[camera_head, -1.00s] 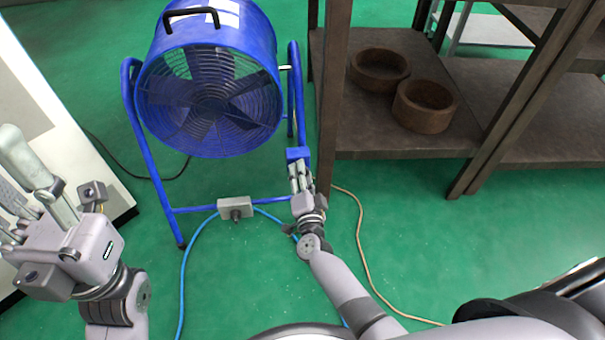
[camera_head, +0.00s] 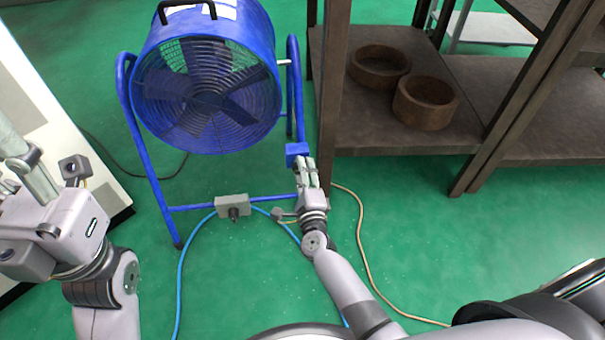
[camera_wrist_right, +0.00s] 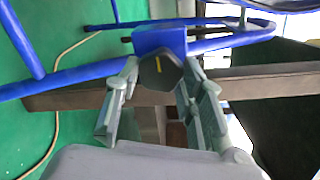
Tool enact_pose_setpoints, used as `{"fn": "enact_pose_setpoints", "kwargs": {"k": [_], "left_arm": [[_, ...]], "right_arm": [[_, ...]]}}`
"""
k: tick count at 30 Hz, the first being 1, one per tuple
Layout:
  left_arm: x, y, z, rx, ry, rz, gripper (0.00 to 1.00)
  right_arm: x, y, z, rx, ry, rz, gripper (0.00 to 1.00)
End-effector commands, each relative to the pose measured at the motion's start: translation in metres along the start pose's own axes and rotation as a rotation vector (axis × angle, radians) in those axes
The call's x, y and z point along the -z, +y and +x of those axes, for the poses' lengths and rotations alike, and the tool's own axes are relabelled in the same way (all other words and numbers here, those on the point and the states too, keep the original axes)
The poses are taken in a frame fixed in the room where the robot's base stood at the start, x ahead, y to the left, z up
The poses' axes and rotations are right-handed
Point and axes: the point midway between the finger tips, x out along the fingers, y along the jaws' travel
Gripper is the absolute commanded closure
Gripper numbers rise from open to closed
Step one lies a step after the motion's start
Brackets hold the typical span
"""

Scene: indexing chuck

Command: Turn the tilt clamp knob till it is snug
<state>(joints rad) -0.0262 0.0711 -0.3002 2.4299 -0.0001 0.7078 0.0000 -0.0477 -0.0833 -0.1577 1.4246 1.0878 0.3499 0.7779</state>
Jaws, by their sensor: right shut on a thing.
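The tilt clamp knob (camera_wrist_right: 160,70) is dark and many-sided with a yellow mark. It sits on a blue block (camera_wrist_right: 160,38) on the stand of the blue fan (camera_head: 208,95). My right gripper (camera_wrist_right: 155,85) is shut on the knob, with a finger on each side of it in the right wrist view. In the head view the right gripper (camera_head: 304,166) is at the blue block (camera_head: 298,150), and the knob is hidden there. My left gripper (camera_head: 20,165) is at the left edge, away from the fan. Its fingers are partly cut off by the frame.
A dark shelf (camera_head: 400,140) with two brown round bowls (camera_head: 425,103) stands right of the fan. A grey control box (camera_head: 232,205) hangs on the fan's lower bar. A blue hose (camera_head: 182,275) and a beige cable (camera_head: 362,250) lie on the green floor.

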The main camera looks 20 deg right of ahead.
Motion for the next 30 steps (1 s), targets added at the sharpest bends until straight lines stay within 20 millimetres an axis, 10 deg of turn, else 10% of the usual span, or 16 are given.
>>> {"fn": "enact_pose_setpoints", "kwargs": {"k": [30], "left_arm": [[0.005,0.001,0.011,-0.014,0.054,0.006,0.60]], "right_arm": [[0.001,0.002,0.000,-0.002,-0.009,0.251,0.92]]}}
